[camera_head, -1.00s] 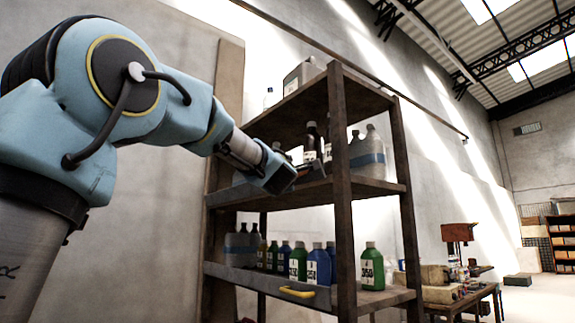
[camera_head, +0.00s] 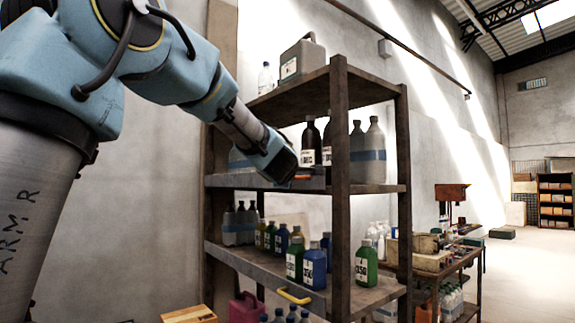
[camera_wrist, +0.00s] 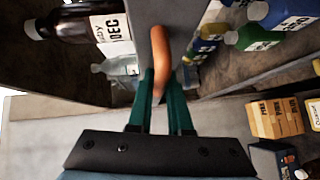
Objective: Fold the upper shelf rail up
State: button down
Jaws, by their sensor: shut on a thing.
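The upper shelf rail (camera_head: 232,181) is a grey strip along the front of the middle shelf board, partly hidden behind my gripper. Its orange handle (camera_head: 302,177) shows at my gripper's tip. In the wrist view the handle (camera_wrist: 160,50) rises from between the green fingers, against a grey panel (camera_wrist: 196,22). My gripper (camera_wrist: 163,100) is shut on this handle; in the head view my gripper (camera_head: 292,172) is at the shelf front. How far the rail is tilted is hard to tell.
The lower rail (camera_head: 262,273) has a yellow handle (camera_head: 295,296). Dark bottles (camera_head: 312,142) and grey bottles (camera_head: 374,150) stand on the middle shelf, close to my gripper. Green and blue bottles (camera_head: 315,267) stand below. A wooden post (camera_head: 340,200) rises just right of my gripper.

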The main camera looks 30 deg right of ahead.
jog(key=shift+p, duration=0.5)
jog(key=c, duration=1.1)
grip_release()
jog(key=b+v, duration=0.2)
jog(key=v, duration=0.8)
jog(key=shift+s+a+r, duration=0.15)
jog(key=shift+s+r, duration=0.1)
jog(key=shift+s, duration=0.05)
